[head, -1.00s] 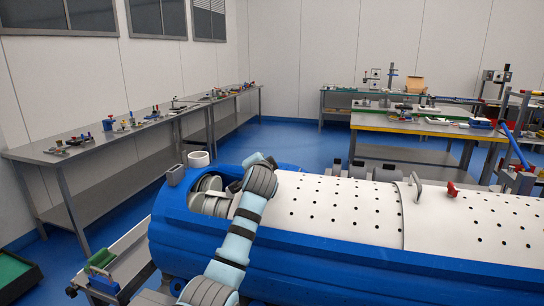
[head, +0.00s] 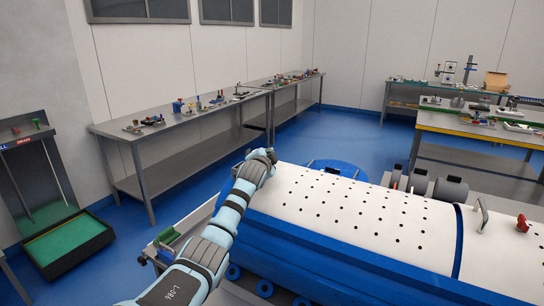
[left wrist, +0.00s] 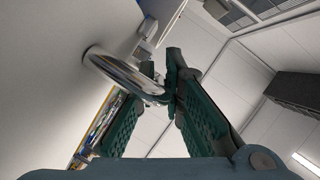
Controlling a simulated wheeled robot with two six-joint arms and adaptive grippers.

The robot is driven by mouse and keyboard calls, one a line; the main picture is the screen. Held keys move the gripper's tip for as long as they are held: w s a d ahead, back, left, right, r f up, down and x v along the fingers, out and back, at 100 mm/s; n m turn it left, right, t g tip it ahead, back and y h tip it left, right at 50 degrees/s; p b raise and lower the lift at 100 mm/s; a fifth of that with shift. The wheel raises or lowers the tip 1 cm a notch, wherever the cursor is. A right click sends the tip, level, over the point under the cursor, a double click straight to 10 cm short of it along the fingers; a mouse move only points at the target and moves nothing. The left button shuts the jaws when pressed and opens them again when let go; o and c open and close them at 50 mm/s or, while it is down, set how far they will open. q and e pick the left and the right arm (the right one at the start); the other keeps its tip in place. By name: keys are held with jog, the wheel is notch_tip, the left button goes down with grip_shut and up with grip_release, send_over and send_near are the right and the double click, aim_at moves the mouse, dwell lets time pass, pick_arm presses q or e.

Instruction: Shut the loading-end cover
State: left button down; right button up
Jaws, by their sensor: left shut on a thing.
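The loading-end cover (head: 335,206) is a white curved panel with rows of dark holes on the long blue machine body (head: 320,268). It reaches left to my left arm, and no opening shows at that end; the arm hides part of the edge. My left gripper (head: 264,155) is at the cover's far left corner, its fingers hard to see there. In the left wrist view the green-padded fingers (left wrist: 160,88) are shut on a shiny curved metal handle (left wrist: 108,68) on the pale cover surface. My right gripper is out of view.
A second white panel with a handle (head: 481,215) and red knob (head: 522,223) lies to the right, past a blue strip. A grey bench (head: 165,142) with small parts stands behind. A green-floored tray (head: 66,244) is at left. Blue floor between is clear.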

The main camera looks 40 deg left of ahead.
pick_arm(q)
jog(key=shift+a+r, duration=0.1)
jog(key=shift+r, duration=0.1)
jog(key=c, duration=2)
grip_release()
jog(key=shift+o, duration=0.2)
jog(key=shift+s+a+f, duration=0.1)
jog(key=shift+a, duration=0.05)
jog(key=shift+f, duration=0.1)
jog(key=shift+s, duration=0.1)
jog(key=v, duration=1.2)
